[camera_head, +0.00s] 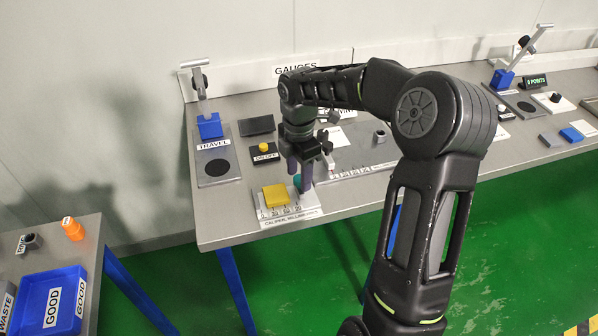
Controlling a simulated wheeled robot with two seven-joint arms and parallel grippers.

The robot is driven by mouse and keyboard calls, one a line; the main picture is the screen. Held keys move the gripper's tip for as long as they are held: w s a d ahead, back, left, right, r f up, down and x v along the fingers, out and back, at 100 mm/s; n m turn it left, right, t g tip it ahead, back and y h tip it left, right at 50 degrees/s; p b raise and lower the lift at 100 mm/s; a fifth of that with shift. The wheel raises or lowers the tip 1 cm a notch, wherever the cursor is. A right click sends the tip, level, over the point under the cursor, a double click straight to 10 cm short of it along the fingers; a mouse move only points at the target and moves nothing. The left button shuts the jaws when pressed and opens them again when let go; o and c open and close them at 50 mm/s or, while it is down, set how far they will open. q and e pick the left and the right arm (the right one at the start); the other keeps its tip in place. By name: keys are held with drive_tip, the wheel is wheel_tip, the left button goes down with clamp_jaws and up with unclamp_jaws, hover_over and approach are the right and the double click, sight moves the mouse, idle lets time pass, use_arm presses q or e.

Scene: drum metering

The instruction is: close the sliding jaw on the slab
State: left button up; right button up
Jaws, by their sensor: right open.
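A yellow slab (276,195) lies on the caliper (293,215), a pale plate with a number scale at the bench's front edge. A small teal piece (297,181), which looks like part of the sliding jaw, shows just right of the slab. My right gripper (299,177) points down over the caliper's right side, its two dark fingers apart around or beside the teal piece. I cannot tell whether they touch it. The gripper hides much of the jaw, so its gap to the slab is unclear. My left gripper is out of view.
A TRAVEL gauge with a blue block (210,126) stands at left, beside an ON/OFF box with a yellow button (263,148). A grey plate with a small cylinder (380,136) lies right of the gripper. A separate table at lower left holds a blue GOOD tray (22,299).

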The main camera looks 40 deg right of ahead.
drive_tip(key=c, duration=1)
drive_tip(key=shift+w+a, duration=0.2)
drive_tip(key=shift+a, duration=0.35)
drive_tip(key=shift+w+a, duration=0.2)
drive_tip(key=shift+a, duration=0.35)
drive_tip(key=o, duration=1)
drive_tip(key=shift+r, duration=0.1)
wheel_tip(320, 180, up, 8)
drive_tip(key=shift+b, duration=0.4)
